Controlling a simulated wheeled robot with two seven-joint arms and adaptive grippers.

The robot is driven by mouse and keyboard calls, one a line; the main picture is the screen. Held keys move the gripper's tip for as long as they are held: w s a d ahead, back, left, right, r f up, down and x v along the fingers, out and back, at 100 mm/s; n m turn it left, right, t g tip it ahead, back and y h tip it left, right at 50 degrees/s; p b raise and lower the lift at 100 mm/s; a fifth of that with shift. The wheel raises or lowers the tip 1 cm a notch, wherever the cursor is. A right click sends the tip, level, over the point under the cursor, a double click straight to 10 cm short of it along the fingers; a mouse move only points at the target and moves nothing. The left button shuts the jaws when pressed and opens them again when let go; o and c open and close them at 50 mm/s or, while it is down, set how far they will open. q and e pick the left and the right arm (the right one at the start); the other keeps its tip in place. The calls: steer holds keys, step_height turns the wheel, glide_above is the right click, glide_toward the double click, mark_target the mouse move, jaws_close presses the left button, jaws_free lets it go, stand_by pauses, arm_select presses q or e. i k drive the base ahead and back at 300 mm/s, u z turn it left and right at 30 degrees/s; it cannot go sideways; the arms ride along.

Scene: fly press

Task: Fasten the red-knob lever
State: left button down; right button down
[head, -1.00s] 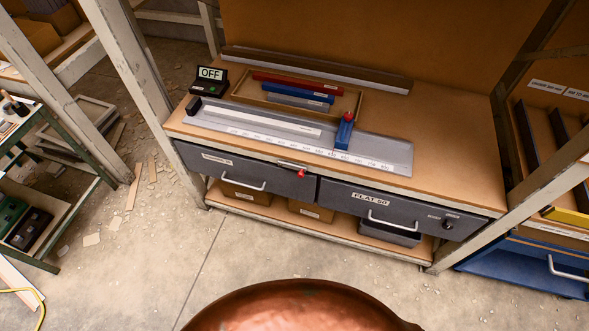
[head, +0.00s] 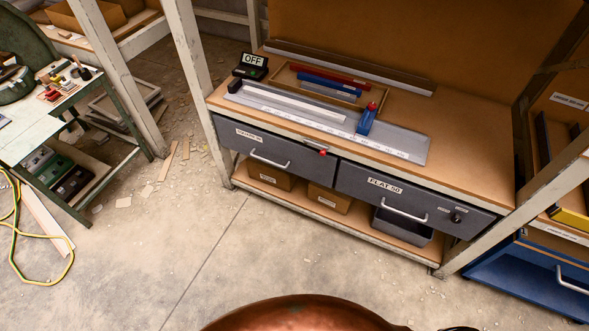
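A small metal lever with a red knob (head: 323,152) sits at the bench's front edge, above the right end of the left grey drawer (head: 250,153). It is too small to tell whether it is fastened. A second red knob (head: 372,106) tops a blue block (head: 366,121) on the grey ruled plate (head: 405,148) on the bench top. Neither of my grippers shows in the head view, so I cannot see whether they are open or shut.
A right drawer labelled FLAT 50 (head: 384,184) has a handle and a dark round knob. An OFF sign (head: 253,61) stands at the bench's back left. A green-framed table (head: 50,115) and yellow-green cable (head: 68,268) are at left.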

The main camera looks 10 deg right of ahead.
mark_target(323, 149)
steer(key=u, duration=0.3)
steer(key=k, duration=0.75)
steer(key=z, duration=0.2)
steer(key=i, duration=0.55)
steer(key=z, duration=0.5)
steer(key=i, duration=1.3)
steer(key=u, duration=0.75)
